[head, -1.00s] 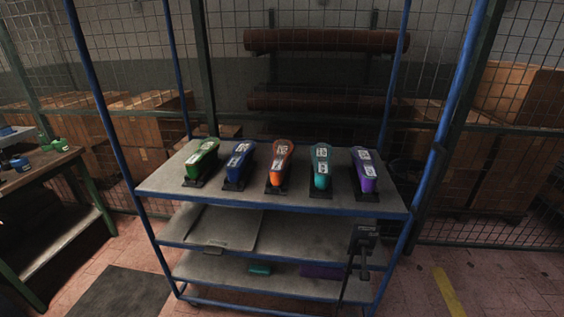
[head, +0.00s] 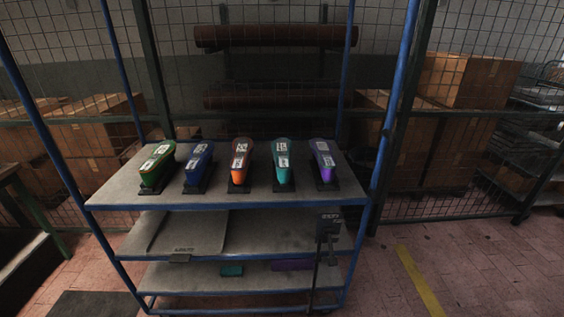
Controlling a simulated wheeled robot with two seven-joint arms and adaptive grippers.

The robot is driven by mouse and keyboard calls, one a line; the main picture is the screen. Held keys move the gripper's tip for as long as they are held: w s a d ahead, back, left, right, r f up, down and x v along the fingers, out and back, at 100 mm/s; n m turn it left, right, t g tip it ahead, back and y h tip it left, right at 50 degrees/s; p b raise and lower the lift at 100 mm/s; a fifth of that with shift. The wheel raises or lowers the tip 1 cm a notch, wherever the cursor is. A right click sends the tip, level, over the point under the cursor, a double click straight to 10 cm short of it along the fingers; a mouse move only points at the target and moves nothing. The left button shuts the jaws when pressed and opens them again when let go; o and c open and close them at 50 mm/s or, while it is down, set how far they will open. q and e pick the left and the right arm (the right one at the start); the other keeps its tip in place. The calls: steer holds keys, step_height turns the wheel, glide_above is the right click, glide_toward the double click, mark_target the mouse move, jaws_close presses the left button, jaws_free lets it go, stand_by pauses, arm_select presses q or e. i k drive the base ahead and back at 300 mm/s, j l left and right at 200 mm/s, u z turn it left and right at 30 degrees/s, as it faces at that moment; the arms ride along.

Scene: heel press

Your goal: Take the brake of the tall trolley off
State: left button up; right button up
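The tall trolley (head: 230,208) has a blue frame and grey shelves and stands in front of a wire mesh fence. A dark upright lever with a labelled block at its top (head: 328,224) is at the trolley's front right. It reaches from the middle shelf down towards the floor; I cannot tell whether it is the brake or how it is set. The trolley's wheels are cut off or hidden at the bottom edge. Neither of my grippers is in the head view.
Several coloured shoe-shaped pieces, one of them orange (head: 239,163), stand in a row on the top shelf. A grey panel (head: 182,234) lies on the middle shelf. Teal (head: 232,270) and purple (head: 292,265) items lie below. Open tiled floor (head: 465,265) is at the right.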

mark_target(333, 262)
steer(key=z, duration=1.9)
steer(key=i+z, duration=0.25)
steer(key=i, duration=0.75)
steer(key=i+u, duration=0.15)
steer(key=i, duration=0.8)
steer(key=i+u, duration=0.4)
steer(key=i, duration=0.6)
